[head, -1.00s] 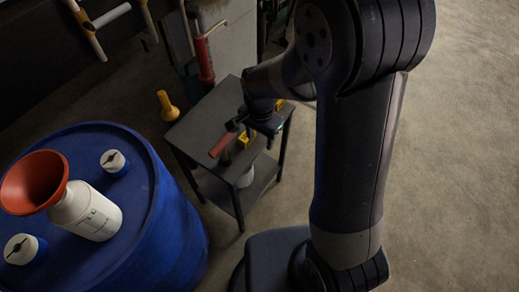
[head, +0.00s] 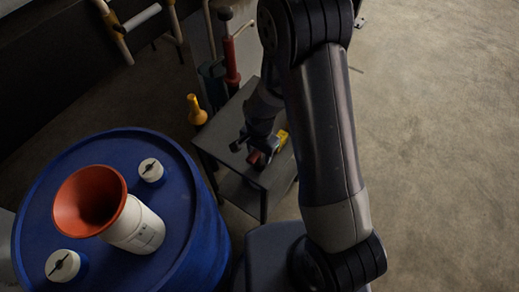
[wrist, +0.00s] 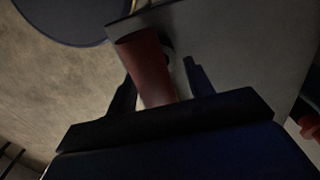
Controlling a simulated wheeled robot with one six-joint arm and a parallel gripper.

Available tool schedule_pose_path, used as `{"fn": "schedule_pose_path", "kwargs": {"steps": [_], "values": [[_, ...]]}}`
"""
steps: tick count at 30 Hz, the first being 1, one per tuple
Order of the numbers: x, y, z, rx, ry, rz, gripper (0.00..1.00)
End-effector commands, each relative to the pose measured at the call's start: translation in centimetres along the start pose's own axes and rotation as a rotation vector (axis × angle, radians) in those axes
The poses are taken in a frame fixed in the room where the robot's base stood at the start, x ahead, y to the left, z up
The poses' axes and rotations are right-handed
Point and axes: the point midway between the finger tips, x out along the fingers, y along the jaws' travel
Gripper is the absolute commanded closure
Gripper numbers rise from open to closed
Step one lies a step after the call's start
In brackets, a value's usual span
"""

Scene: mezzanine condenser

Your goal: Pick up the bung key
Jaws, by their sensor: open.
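The bung key seems to be the tool with a dull red handle on the small dark table (head: 236,108). Its handle (wrist: 147,65) shows in the wrist view, running between the two fingers of my open gripper (wrist: 158,72). I cannot tell whether the fingers touch it. In the head view a bit of red (head: 254,158) shows beside my gripper (head: 262,152), which is low at the tabletop. The tool's far end is partly hidden in the wrist view, and my arm hides much of the tabletop in the head view.
A blue drum (head: 205,240) stands at the left, with an orange funnel (head: 85,190), a white container (head: 135,228) and two capped openings on top. A yellow object (head: 282,138) is on the table beside my arm. A yellow cone-like piece (head: 196,112) stands behind. The floor at right is clear.

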Motion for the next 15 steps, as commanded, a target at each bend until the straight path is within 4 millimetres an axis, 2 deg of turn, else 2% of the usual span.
{"fn": "schedule_pose_path", "kwargs": {"steps": [4, 11, 15], "values": [[0.9, 0.0, 0.0, 0.0, 0.0, 0.0, 0.5], [1.0, -0.02, -0.01, 0.0, 0.0, -0.001, 0.5], [0.99, -0.02, 0.0, 0.0, 0.0, 0.0, 0.6]]}}
